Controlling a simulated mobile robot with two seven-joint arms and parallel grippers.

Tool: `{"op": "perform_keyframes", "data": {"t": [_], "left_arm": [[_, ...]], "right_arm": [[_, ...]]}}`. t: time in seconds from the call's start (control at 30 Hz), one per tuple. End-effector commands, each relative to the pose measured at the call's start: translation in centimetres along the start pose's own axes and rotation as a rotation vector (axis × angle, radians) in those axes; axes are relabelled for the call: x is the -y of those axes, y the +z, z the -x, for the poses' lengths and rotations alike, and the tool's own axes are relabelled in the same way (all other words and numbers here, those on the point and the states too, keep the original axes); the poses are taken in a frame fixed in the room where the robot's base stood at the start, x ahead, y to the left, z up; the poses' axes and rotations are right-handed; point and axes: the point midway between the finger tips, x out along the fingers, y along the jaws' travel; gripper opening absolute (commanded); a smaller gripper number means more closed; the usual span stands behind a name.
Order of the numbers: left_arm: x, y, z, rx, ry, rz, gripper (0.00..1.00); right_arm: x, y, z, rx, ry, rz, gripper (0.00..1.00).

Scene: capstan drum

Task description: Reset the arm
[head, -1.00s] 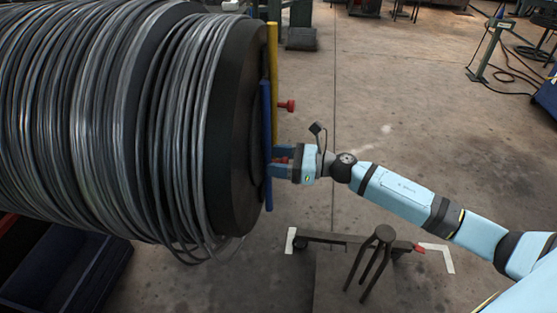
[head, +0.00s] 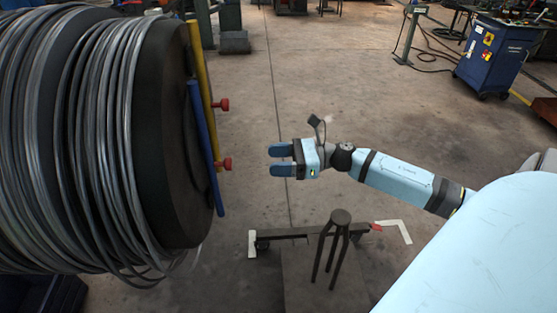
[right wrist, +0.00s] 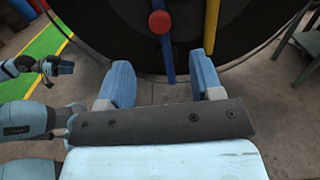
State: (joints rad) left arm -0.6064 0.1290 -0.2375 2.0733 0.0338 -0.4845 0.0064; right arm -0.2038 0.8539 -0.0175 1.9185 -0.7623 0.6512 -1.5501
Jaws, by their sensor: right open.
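The capstan drum (head: 168,140) is wound with grey cable and stands at the left of the head view. A yellow bar (head: 202,75), a blue bar (head: 207,150) and red knobs (head: 221,104) are on its end face. My right gripper (head: 272,160) is open and empty, to the right of the blue bar and apart from it. In the right wrist view its two blue fingers (right wrist: 160,75) are spread below a red knob (right wrist: 160,21) and the blue bar (right wrist: 167,58). My left gripper (right wrist: 62,66) shows small at the left there; its opening is unclear.
A dark stool (head: 340,217) and a low wheeled frame (head: 300,234) stand on the floor below my right gripper. A blue cabinet (head: 490,58) is at the back right. The middle floor is clear.

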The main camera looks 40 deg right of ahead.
Motion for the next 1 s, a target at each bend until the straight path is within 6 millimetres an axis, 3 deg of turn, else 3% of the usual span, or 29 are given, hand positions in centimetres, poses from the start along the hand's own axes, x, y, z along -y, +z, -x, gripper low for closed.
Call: {"op": "perform_keyframes", "data": {"t": [0.67, 0.77, 0.83, 1.0], "left_arm": [[-0.4, 0.1, -0.2, 0.001, 0.0, 0.015, 0.43], [-0.4, 0.1, -0.2, 0.001, 0.0, 0.016, 0.43], [-0.4, 0.1, -0.2, 0.001, 0.0, 0.016, 0.43], [-0.3, 0.1, -0.1, 0.002, 0.0, 0.013, 0.43]], "right_arm": [[-0.3, -0.4, 0.0, 0.015, -0.016, -0.053, 0.6], [-1.4, -2.0, -0.7, 0.078, -0.087, -0.279, 0.6], [-2.7, -4.0, -1.3, 0.156, -0.171, -0.561, 0.6], [-7.6, -11.3, -2.4, 0.417, -0.422, -1.48, 0.6]]}}
